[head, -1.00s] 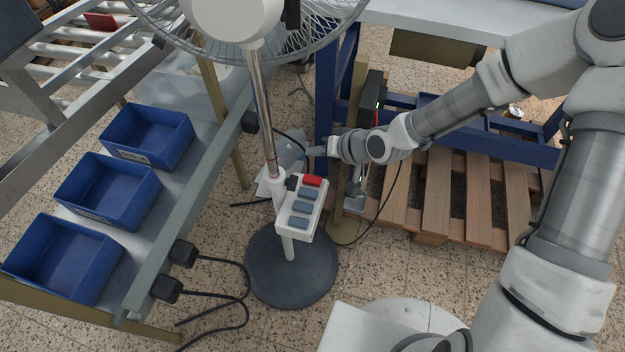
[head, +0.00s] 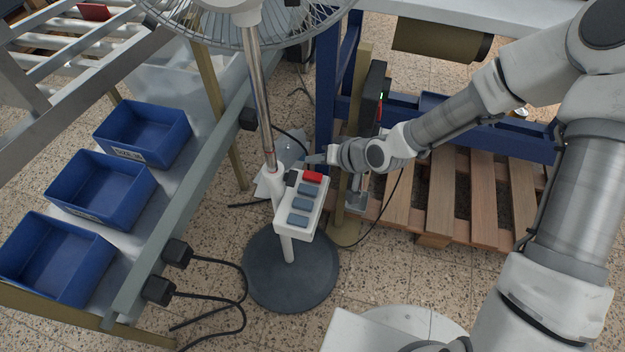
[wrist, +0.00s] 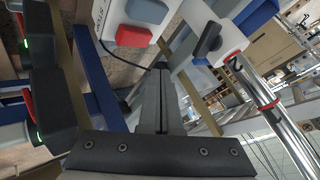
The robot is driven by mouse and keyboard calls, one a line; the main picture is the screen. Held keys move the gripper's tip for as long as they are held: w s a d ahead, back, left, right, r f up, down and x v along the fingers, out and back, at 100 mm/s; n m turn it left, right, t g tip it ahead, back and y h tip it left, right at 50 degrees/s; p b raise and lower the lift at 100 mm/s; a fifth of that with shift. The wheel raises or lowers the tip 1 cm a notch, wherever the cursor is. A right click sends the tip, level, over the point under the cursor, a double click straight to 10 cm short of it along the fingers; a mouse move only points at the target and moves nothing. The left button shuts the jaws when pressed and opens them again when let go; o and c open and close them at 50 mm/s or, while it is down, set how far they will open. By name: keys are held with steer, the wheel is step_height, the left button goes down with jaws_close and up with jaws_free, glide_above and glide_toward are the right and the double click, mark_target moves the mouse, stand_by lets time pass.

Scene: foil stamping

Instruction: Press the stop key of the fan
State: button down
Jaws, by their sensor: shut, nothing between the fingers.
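The fan is a standing one with a wire cage (head: 215,25) at the top, a metal pole and a round dark base (head: 290,272). A white control box (head: 293,222) on the pole carries a red key (head: 312,176), several grey-blue keys (head: 302,204) and a black knob (head: 291,178). The wrist view shows the red key (wrist: 135,36) and the black knob (wrist: 207,40) close up. My gripper (head: 312,159) is shut and empty, just behind the red-key end of the box, and appears apart from it. In the wrist view its fingers (wrist: 158,75) point between red key and knob.
Blue bins (head: 55,258) stand on a grey shelf at the left. A blue-framed bench with a dark upright unit (head: 375,95) and a wooden pallet (head: 450,190) are behind and right of my gripper. Black cables lie on the floor.

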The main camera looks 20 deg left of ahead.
mark_target(316, 178)
steer(key=shift+f+b, duration=1)
steer(key=shift+f, duration=0.8)
stand_by(0.5)
steer(key=shift+f, duration=0.4)
steer(key=shift+f+b, duration=0.45)
steer(key=shift+b, duration=0.1)
stand_by(0.4)
stand_by(0.4)
steer(key=shift+r+p, duration=0.8)
steer(key=shift+r, duration=0.1)
steer(key=shift+r, duration=0.1)
step_height(316, 178, up, 5)
steer(key=p, duration=0.4)
